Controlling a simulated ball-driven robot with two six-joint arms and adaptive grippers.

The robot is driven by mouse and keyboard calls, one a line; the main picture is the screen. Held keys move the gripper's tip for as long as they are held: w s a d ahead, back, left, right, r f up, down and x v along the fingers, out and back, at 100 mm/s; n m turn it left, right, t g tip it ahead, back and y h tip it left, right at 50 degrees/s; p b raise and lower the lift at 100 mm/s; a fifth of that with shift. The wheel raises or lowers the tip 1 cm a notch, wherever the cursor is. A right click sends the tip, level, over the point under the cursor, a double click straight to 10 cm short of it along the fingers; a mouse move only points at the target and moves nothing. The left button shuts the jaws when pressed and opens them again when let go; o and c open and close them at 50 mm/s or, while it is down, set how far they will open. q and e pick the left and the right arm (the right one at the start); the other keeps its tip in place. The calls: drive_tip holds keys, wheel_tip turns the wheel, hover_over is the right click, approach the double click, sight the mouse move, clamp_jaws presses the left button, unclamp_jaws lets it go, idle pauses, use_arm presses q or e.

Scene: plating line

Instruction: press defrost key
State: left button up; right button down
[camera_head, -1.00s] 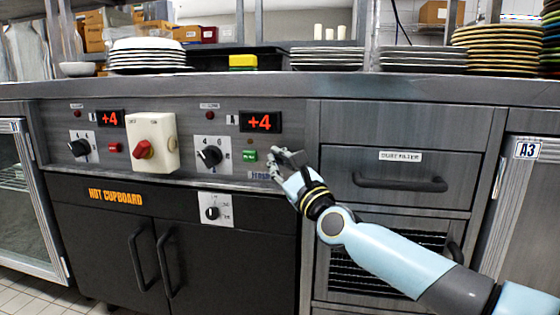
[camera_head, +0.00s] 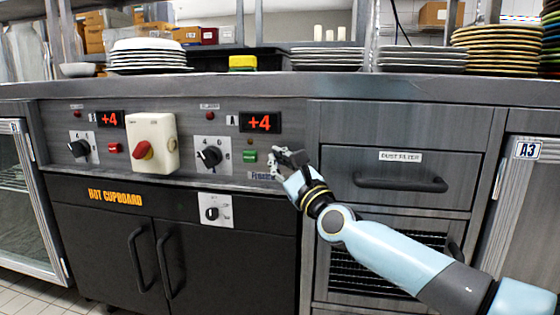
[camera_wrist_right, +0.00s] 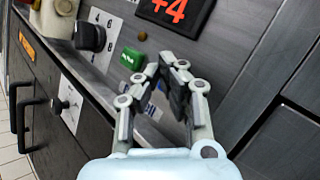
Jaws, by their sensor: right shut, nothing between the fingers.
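A green key (camera_head: 249,156) with small white marks sits on the grey control panel, right of a black dial and below a red +4 display. I cannot read its marks clearly. It also shows in the right wrist view (camera_wrist_right: 132,58). My right gripper (camera_head: 275,160) is just right of the green key, in front of the panel. In the right wrist view my right gripper (camera_wrist_right: 169,62) has its fingertips together, empty, to the right of the green key, with a visible gap beside it. My left gripper is not in view.
The +4 display (camera_head: 261,123) is above the gripper. A drawer handle (camera_head: 400,184) sticks out at right. The counter (camera_head: 270,87) overhangs above.

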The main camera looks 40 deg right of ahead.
drive_tip(key=shift+w+d, duration=0.15)
idle(0.5)
drive_tip(key=shift+s+a, duration=0.65)
drive_tip(key=shift+a, duration=0.1)
drive_tip(key=s+a+p, duration=0.1)
drive_tip(key=s+a, duration=0.2)
drive_tip(key=shift+s+a, duration=0.15)
drive_tip(key=shift+a, duration=0.25)
idle(0.4)
